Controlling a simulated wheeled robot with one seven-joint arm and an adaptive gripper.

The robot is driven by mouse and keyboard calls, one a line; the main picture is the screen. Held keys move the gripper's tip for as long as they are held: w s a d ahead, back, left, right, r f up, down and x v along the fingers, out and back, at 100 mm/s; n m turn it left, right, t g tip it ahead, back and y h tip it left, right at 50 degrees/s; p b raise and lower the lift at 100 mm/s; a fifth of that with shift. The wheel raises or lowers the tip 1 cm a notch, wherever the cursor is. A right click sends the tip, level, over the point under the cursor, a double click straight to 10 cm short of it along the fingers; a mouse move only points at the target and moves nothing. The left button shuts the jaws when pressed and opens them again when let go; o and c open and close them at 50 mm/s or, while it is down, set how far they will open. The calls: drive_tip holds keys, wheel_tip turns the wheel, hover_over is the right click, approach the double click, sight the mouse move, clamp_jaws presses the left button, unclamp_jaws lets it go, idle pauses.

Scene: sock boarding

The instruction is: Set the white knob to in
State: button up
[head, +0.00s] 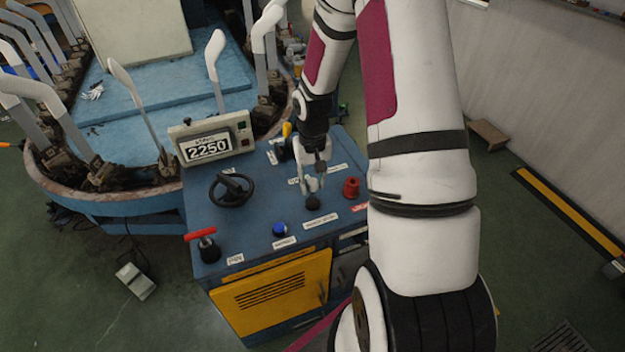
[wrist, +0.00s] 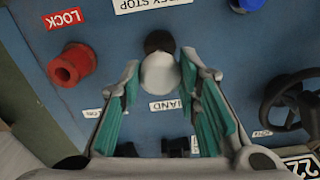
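The white knob (wrist: 160,73) shows in the wrist view as a pale rounded piece on the blue console top, beside a black round knob (wrist: 159,42). My gripper (wrist: 162,70) has its two fingers on either side of the white knob, close to its sides. I cannot tell whether they touch it. In the head view my gripper (head: 312,184) points down over the console, just behind the black knob (head: 312,202). The white knob cannot be told apart from the pale fingers there. A label below the knob in the wrist view is partly hidden.
The blue console (head: 260,205) also carries a red knob (head: 351,187), a blue button (head: 279,230), a black handwheel (head: 231,190), a red-handled lever (head: 202,240) and a display (head: 212,146) reading 2250. The red knob stands close to my gripper.

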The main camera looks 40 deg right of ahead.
sight(312, 181)
clamp_jaws()
drive_tip(key=shift+w+f+b, duration=0.1)
drive_tip(key=shift+f+b, duration=0.55)
drive_tip(key=shift+f, duration=0.9)
drive_tip(key=o, duration=0.8)
unclamp_jaws()
wheel_tip(312, 181, up, 12)
drive_tip(key=shift+r, duration=0.1)
